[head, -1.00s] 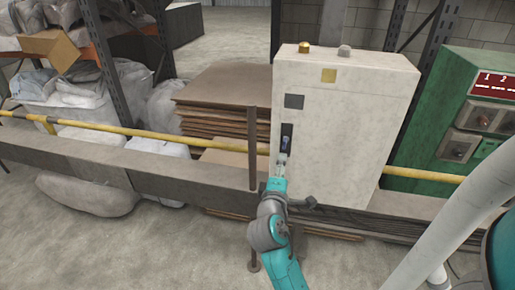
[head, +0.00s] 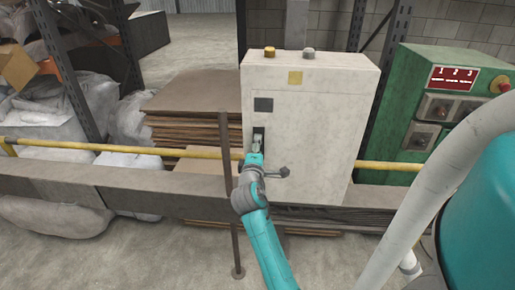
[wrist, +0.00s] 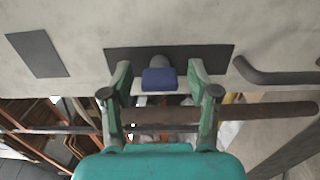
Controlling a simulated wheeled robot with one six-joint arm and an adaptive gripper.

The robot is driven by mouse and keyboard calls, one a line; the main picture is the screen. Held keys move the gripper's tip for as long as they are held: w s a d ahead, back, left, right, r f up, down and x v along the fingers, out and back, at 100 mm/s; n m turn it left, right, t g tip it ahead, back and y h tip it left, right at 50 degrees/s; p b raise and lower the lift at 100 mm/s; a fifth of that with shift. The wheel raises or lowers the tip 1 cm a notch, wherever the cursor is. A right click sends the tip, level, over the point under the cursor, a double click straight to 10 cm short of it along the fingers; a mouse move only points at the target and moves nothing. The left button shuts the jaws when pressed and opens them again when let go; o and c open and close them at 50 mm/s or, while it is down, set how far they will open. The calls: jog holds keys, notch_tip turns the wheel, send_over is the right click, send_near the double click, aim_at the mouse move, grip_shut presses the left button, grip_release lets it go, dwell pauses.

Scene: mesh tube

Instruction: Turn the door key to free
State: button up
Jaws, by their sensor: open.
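The pale cabinet (head: 325,125) stands in the middle of the head view. The door key has a blue head (wrist: 159,80) and sits at a dark lock plate (wrist: 215,58) on the cabinet face. In the head view the plate (head: 259,132) shows only in part, and my gripper hides the key. My gripper (wrist: 160,75) is open, with one finger on each side of the blue head. Gaps show between the fingers and the key on both sides. My gripper also shows at the plate in the head view (head: 256,147).
A dark handle (wrist: 275,75) sticks out right of the plate. A rusty upright post (head: 227,190) stands just left of my arm. A yellow rail (head: 395,166) runs past the cabinet. A green control box (head: 405,115) stands right; stacked brown sheets (head: 185,110) lie left.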

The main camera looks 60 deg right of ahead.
jog(key=shift+d, duration=0.1)
grip_shut()
jog(key=shift+m, duration=0.3)
jog(key=m, duration=0.3)
jog(key=shift+m, duration=0.3)
jog(key=m, duration=0.4)
jog(key=shift+m, duration=0.3)
jog(key=m, duration=0.4)
jog(key=shift+m, duration=2.5)
